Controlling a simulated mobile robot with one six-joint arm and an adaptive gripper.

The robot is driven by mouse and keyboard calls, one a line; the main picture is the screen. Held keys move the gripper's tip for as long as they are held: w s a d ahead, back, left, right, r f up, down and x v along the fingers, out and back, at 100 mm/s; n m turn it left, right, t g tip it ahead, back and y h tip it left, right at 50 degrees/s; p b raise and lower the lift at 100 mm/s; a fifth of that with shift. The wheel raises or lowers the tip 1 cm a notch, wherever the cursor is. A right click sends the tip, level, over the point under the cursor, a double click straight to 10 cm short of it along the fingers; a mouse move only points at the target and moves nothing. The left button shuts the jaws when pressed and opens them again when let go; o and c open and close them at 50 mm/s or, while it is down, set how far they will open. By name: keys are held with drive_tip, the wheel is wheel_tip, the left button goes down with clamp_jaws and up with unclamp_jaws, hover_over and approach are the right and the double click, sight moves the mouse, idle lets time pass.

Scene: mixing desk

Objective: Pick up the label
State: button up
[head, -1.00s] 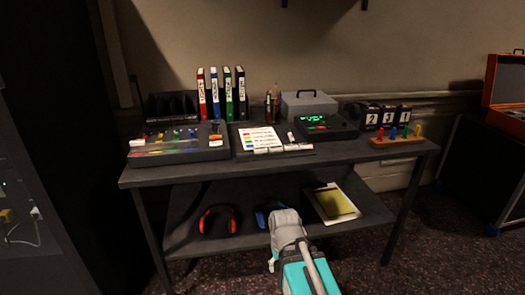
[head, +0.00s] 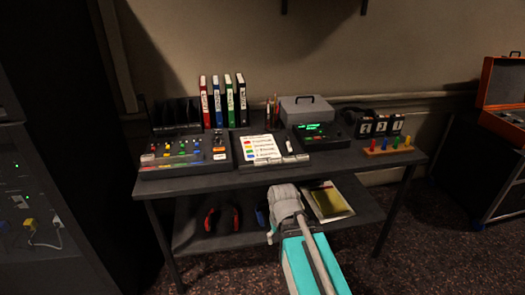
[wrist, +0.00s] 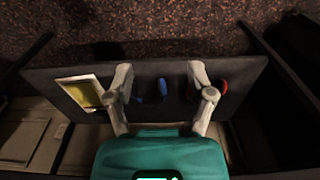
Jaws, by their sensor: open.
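A small white tag (head: 219,156), possibly the label, is on the front right of the mixing console (head: 185,152) at the left of the desk; it is too small to read. A white sheet with coloured rows (head: 262,148) lies on a dark board in the middle of the desk, with white pieces beside it. My gripper (wrist: 162,92) is open and empty in the wrist view, with its two fingers wide apart over the lower shelf.
Several binders (head: 222,101) and a grey box (head: 306,110) stand at the back. A green-lit unit (head: 320,134) and coloured pegs (head: 388,145) are on the right. The lower shelf holds a yellow-faced pad (head: 328,201) and red headphones (head: 220,222).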

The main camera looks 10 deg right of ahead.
wheel_tip(320, 180, up, 16)
drive_tip(key=w+p, duration=0.2)
drive_tip(key=p, duration=1.3)
wheel_tip(320, 180, up, 9)
drive_tip(key=n+p, duration=0.9)
drive_tip(key=n, duration=0.9)
hover_over(262, 161)
drive_tip(key=shift+w+a+r, duration=0.1)
drive_tip(key=shift+w+r, duration=0.05)
wheel_tip(262, 161, down, 9)
drive_tip(key=b, duration=0.9)
drive_tip(key=shift+r, duration=0.15)
drive_tip(key=shift+f+b, duration=2.55)
drive_tip(key=shift+f, duration=0.05)
